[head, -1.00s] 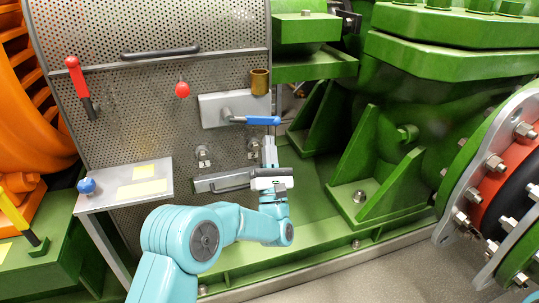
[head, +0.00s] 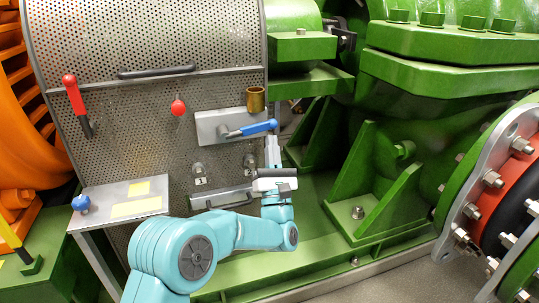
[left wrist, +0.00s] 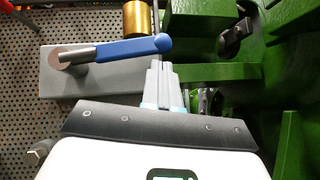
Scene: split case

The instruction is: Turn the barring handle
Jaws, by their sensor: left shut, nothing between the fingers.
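The barring handle is a lever with a blue grip (head: 258,128) on a grey mounting plate (head: 208,128). Its grip points right and slightly up. It also shows in the left wrist view (left wrist: 130,48), with its metal hub at the left. My left gripper (head: 271,142) is shut and empty, just below the outer end of the grip. In the left wrist view its closed fingers (left wrist: 158,66) point up at the underside of the grip end; they look very close, but I cannot tell if they touch. My right gripper is out of view.
A brass cup (head: 256,99) sits above the grip on the perforated guard (head: 130,110). A red lever (head: 74,95), a red knob (head: 178,107) and a small shelf (head: 90,200) with a blue knob are to the left. Green machine ribs (head: 365,175) stand close on the right.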

